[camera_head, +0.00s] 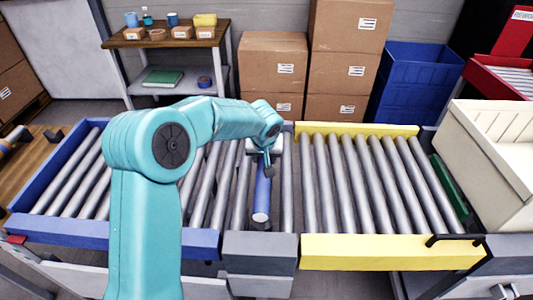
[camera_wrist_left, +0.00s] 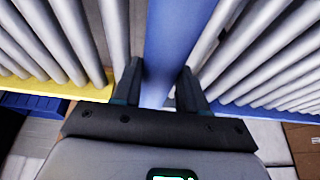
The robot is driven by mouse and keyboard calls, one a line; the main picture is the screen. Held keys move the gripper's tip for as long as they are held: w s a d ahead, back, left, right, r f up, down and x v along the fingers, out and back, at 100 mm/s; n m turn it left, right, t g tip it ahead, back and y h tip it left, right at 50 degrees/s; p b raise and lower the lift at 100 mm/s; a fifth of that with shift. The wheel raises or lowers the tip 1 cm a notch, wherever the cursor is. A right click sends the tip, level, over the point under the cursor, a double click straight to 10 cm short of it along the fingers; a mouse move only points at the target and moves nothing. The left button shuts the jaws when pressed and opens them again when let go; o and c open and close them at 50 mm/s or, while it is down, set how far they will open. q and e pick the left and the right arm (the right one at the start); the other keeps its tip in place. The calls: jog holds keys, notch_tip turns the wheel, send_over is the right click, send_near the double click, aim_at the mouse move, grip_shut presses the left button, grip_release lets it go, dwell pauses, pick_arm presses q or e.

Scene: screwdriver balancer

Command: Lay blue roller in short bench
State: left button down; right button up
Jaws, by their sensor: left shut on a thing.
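The blue roller (camera_head: 262,196) is above the short grey-framed bench section (camera_head: 259,246), between the blue-framed and yellow-framed sections. It runs front to back, roughly in line with the steel rollers beside it. My left gripper (camera_head: 268,165) is shut on it towards its far end. In the left wrist view the two fingers of my left gripper (camera_wrist_left: 159,88) stand on either side of the blue roller (camera_wrist_left: 172,40). I cannot tell whether the roller touches the bench. My arm hides part of the blue-framed section. My right gripper is not in view.
The blue-framed conveyor (camera_head: 70,229) lies left, the yellow-framed conveyor (camera_head: 390,252) right. A cream crate (camera_head: 490,160) stands at the far right. Cardboard boxes (camera_head: 272,62), a blue bin (camera_head: 412,85) and a shelf (camera_head: 165,40) stand behind.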

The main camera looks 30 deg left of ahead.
pick_arm(q)
notch_tip(320, 180, down, 8)
jog(key=b, duration=0.6)
jog(key=shift+w+f, duration=0.1)
jog(key=c, duration=0.5)
grip_release()
jog(key=shift+d, duration=0.1)
